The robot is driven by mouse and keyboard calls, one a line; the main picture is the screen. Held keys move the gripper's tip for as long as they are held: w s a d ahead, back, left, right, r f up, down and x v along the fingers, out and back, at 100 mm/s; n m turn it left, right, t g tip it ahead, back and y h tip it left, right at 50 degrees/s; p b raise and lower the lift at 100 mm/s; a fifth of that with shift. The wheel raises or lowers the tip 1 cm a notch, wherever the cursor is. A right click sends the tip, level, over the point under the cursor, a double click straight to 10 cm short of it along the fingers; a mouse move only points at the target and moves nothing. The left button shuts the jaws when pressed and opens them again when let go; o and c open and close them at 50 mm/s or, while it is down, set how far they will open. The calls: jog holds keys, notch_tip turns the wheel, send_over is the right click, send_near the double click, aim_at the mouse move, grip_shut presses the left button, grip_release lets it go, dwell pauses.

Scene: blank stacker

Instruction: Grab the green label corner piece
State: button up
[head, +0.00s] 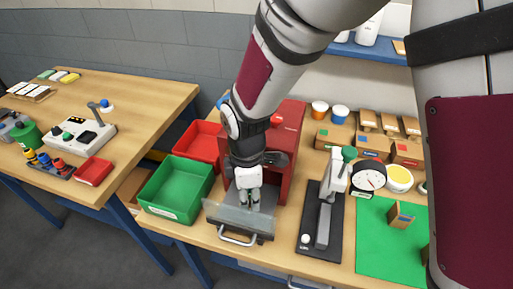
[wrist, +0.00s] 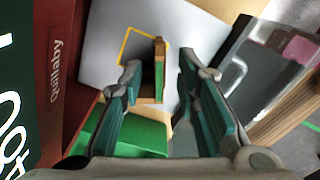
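The green label corner piece (wrist: 159,68) shows in the wrist view as a narrow upright wooden piece with a green face. It stands at a yellow-outlined square on a grey plate (wrist: 105,42). My gripper (wrist: 160,72) is open, with one finger on each side of the piece and visible gaps to it. In the head view my gripper (head: 250,198) points down in front of the red machine (head: 288,135), behind a clear guard (head: 238,218). The piece cannot be made out there. A green block-like shape (wrist: 128,137) shows low between the fingers; I cannot tell what it is.
A green bin (head: 175,190) and red bin (head: 197,142) stand left of the machine. A lever press (head: 325,210) stands to the right. Beyond it, another wooden corner piece (head: 400,215) stands on a green mat (head: 380,245). The machine's red wall (wrist: 58,85) is close by.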

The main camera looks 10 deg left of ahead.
jog(key=shift+f, duration=0.5)
grip_shut()
